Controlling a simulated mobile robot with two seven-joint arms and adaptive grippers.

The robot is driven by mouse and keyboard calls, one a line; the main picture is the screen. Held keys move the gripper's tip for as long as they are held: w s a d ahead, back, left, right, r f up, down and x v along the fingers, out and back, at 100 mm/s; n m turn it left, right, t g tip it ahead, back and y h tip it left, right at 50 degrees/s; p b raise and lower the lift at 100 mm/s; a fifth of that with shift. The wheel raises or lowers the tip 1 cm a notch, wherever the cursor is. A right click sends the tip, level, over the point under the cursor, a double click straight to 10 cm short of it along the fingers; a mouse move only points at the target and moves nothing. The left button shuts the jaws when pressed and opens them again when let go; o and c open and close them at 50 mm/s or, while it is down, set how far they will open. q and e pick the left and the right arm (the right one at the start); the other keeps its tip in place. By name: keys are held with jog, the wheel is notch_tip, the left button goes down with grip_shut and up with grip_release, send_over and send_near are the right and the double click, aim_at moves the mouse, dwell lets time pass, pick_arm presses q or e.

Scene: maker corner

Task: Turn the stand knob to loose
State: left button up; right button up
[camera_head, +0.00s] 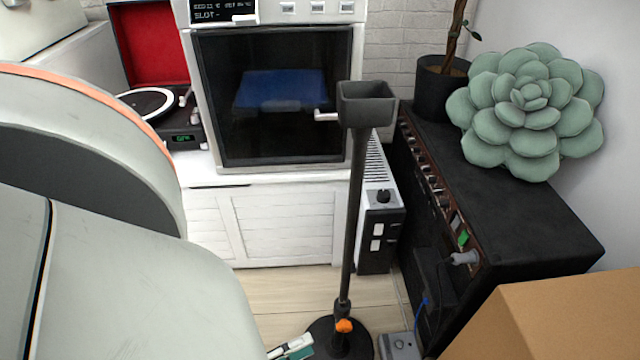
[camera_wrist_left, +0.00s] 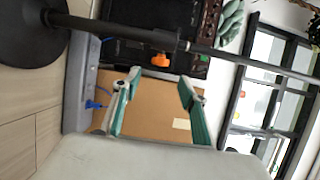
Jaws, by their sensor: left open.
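The dark stand (camera_head: 354,210) rises upright from a round black base (camera_head: 362,346) on the floor, with an open square holder (camera_head: 366,104) on top. Its orange knob (camera_head: 344,325) sits low on the pole. In the left wrist view the knob (camera_wrist_left: 161,60) appears just beyond the fingertips, roughly between them, with the pole running sideways across the picture. My left gripper (camera_head: 296,346) is partly in view at the bottom edge, left of the knob. Its teal fingers are apart and empty in the left wrist view (camera_wrist_left: 159,79). No contact with the knob shows. My right gripper is not seen.
A black amplifier (camera_head: 530,225) with a succulent cushion (camera_head: 532,108) stands right of the stand. A cardboard box (camera_head: 560,320) fills the lower right. A grey pedal (camera_head: 400,346) with a blue cable lies beside the base. A white cabinet (camera_head: 280,225) stands behind; some floor is clear.

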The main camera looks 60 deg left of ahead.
pick_arm(q)
jog(key=shift+s, duration=1.05)
